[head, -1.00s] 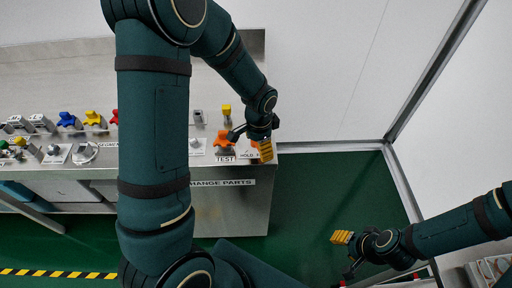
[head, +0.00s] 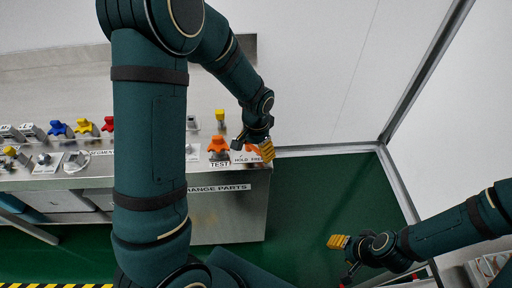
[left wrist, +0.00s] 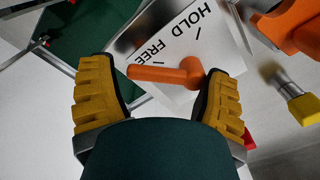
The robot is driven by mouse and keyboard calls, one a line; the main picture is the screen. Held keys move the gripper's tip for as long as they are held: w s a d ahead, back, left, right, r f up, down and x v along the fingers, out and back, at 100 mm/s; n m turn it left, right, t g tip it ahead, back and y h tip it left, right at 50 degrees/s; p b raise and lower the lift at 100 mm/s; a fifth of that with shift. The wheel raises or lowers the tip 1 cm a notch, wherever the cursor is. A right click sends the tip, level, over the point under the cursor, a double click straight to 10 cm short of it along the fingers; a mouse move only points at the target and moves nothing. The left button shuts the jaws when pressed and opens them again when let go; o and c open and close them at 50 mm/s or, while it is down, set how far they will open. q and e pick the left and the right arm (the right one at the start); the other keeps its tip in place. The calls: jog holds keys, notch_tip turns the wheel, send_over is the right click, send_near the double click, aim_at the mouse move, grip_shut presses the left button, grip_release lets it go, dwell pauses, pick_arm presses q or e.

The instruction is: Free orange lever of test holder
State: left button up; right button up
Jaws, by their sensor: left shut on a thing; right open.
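The orange lever (left wrist: 160,73) sits on a white plate (left wrist: 185,45) marked HOLD and FREE. In the left wrist view its round hub is at the right and its arm points left, beside the word FREE. In the head view a little of the lever (head: 252,148) shows beside my left gripper (head: 262,148) at the bench's right end. My left gripper (left wrist: 158,95) is shut on the lever, with a yellow finger at each end of it. My right gripper (head: 340,242) is open and empty above the green floor, away from the bench.
Blue (head: 60,129), yellow and red knobs line the steel bench further left. A white wall rises behind.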

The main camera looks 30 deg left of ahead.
aim_at(257, 151)
pick_arm(q)
jog(key=shift+s+d+f, duration=0.15)
jog(key=shift+s+f, duration=0.1)
jog(key=shift+s, duration=0.05)
jog(key=o, duration=0.9)
jog(key=shift+o, duration=0.2)
jog(key=shift+w+r, duration=0.1)
jog(key=shift+w, duration=0.05)
jog(key=shift+w+r, duration=0.1)
jog(key=shift+r, duration=0.5)
notch_tip(257, 151, up, 11)
jog(key=shift+f, duration=0.15)
